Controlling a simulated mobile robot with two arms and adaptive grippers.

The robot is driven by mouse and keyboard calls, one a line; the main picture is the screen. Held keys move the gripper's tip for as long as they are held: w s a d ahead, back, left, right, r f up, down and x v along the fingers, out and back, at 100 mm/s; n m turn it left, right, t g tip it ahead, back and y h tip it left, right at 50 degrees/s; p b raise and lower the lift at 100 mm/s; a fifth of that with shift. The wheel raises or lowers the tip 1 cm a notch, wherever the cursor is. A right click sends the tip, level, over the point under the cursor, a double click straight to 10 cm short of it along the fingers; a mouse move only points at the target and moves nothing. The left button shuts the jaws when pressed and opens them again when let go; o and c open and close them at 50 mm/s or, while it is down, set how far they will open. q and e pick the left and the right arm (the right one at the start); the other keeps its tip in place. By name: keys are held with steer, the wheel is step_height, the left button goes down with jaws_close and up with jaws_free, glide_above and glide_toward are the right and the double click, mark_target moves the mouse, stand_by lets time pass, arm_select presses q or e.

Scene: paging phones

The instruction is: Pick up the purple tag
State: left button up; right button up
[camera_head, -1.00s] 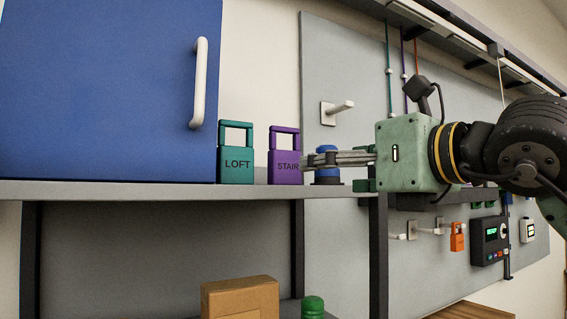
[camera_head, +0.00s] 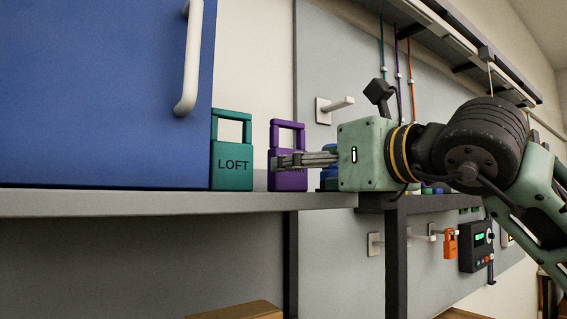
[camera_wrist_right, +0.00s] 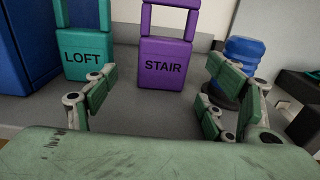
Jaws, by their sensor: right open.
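The purple tag (camera_head: 288,180), labelled STAIR and topped by a loop handle, stands upright on the grey shelf. In the head view my right gripper's fingers (camera_head: 305,160) cover its middle. In the right wrist view the purple tag (camera_wrist_right: 165,62) stands ahead of my right gripper (camera_wrist_right: 160,92), centred between the spread fingers, its label facing me. The gripper is open and empty, with a gap of shelf between it and the tag. My left gripper is not in view.
A teal LOFT tag (camera_head: 232,165) stands just left of the purple one, beside a blue cabinet (camera_head: 90,90). A blue cylindrical object (camera_wrist_right: 240,62) stands to the right. The shelf (camera_head: 150,203) is clear in front of the tags. An orange tag (camera_head: 450,245) hangs farther right.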

steer(key=shift+w+a+r+p, duration=0.4)
steer(key=shift+w+p, duration=0.15)
steer(key=shift+w, duration=0.05)
steer(key=p+x, duration=0.2)
steer(key=x, duration=0.2)
steer(key=shift+w+d+r+p, duration=0.1)
steer(key=shift+w+p, duration=0.2)
steer(key=shift+p, duration=0.1)
steer(key=shift+w, duration=0.1)
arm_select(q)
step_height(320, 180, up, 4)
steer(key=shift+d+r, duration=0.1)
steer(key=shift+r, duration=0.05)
arm_select(e)
steer(key=shift+c, duration=0.7)
steer(key=c, duration=1.2)
